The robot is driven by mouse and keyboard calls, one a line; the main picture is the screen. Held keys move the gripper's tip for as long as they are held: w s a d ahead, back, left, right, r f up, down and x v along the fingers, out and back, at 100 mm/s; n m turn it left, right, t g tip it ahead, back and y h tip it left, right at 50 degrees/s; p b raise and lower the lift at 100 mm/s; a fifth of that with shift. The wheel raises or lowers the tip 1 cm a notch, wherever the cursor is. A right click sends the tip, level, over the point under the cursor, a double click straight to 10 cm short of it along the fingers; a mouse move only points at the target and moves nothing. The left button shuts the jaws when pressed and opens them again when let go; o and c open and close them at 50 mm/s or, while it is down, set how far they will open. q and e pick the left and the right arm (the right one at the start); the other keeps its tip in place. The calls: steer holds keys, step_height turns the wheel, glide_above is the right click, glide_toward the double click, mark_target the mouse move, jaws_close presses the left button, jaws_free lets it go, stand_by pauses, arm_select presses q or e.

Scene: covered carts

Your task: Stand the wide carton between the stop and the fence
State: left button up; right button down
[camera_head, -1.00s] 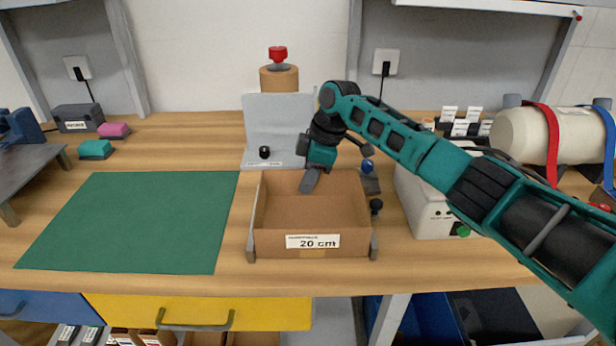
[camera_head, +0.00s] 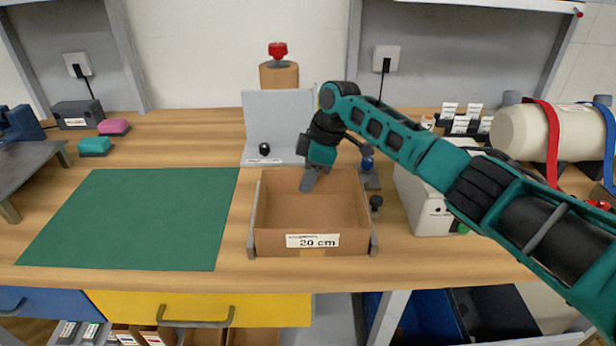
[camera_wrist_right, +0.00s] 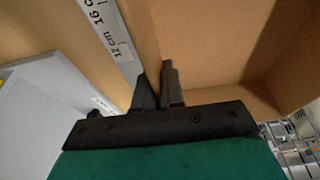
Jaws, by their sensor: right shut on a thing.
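The wide carton (camera_head: 312,212) is an open-topped brown cardboard box with a "20 cm" label on its front. It stands upright on the bench between a thin grey upright strip (camera_head: 252,238) at its left and a grey piece (camera_head: 374,246) at its right. I cannot tell for sure which is the stop and which the fence. My right gripper (camera_head: 308,183) reaches down to the carton's back wall and is shut on it. In the right wrist view the dark fingers (camera_wrist_right: 158,88) pinch a cardboard wall (camera_wrist_right: 205,50), beside a centimetre scale (camera_wrist_right: 108,30). My left gripper is not in view.
A green mat (camera_head: 130,220) lies clear at left. A grey upright plate (camera_head: 280,122) stands behind the carton. Black (camera_head: 376,202) and blue (camera_head: 367,163) knobs and a pale box (camera_head: 430,208) are at right. The bench's front edge is close before the carton.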

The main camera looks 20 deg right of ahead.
steer(key=c, duration=1.2)
jaws_free()
steer(key=shift+o, duration=0.2)
steer(key=v, duration=1.3)
steer(key=shift+p, duration=0.3)
steer(key=shift+f, duration=0.1)
